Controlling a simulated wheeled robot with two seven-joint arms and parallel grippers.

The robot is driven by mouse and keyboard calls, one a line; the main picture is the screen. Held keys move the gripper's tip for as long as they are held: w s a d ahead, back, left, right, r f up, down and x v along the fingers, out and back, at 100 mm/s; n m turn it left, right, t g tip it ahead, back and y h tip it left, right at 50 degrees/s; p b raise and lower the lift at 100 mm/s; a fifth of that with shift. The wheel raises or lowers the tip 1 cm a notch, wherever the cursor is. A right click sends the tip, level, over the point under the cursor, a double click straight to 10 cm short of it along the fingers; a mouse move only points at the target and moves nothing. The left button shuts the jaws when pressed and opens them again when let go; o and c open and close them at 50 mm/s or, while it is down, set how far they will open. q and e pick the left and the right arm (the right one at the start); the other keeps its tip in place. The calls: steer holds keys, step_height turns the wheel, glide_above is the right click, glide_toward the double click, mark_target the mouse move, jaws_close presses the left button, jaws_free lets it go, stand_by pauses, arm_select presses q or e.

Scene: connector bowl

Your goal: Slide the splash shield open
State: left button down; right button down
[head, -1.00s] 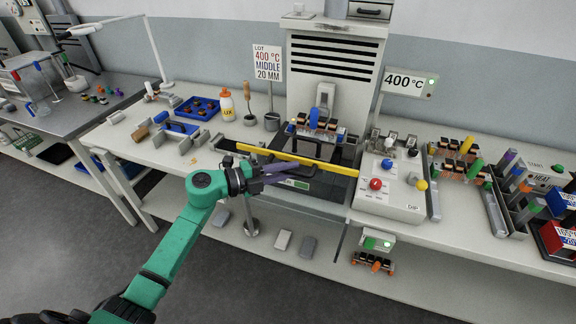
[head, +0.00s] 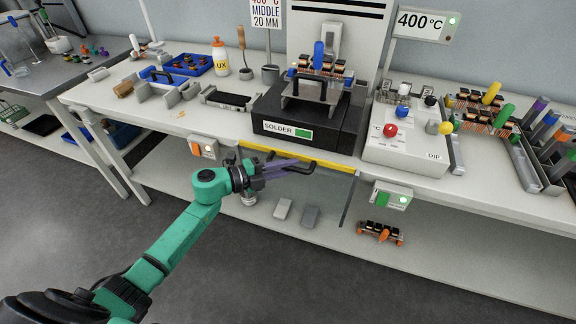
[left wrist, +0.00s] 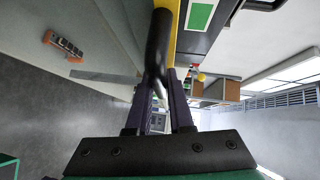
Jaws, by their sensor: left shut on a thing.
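The splash shield (head: 335,167) shows as a clear panel with a yellow top strip and a black handle (head: 306,169). Its yellow strip lies low along the front edge of the bench, below the front of the black solder pot (head: 325,122), whose SOLDER label is uncovered. My left gripper (head: 283,169) is shut on the black handle in front of the strip. In the left wrist view the dark handle (left wrist: 158,45) runs between the purple fingers (left wrist: 161,85), with part of the yellow strip (left wrist: 175,9) above. My right gripper is not in view.
A control box (head: 405,150) with coloured knobs stands right of the pot. A small green-lit box (head: 392,195) hangs at the bench front, and another box (head: 203,147) hangs left of the shield. The lower shelf holds grey blocks (head: 283,209).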

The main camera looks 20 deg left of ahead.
arm_select(q)
steer(key=c, duration=0.8)
jaws_free()
steer(key=shift+a, duration=0.15)
steer(key=b+v, duration=0.1)
steer(key=v, duration=1.3)
steer(key=shift+r, duration=0.15)
steer(key=shift+s+a, duration=0.1)
steer(key=shift+s, duration=0.05)
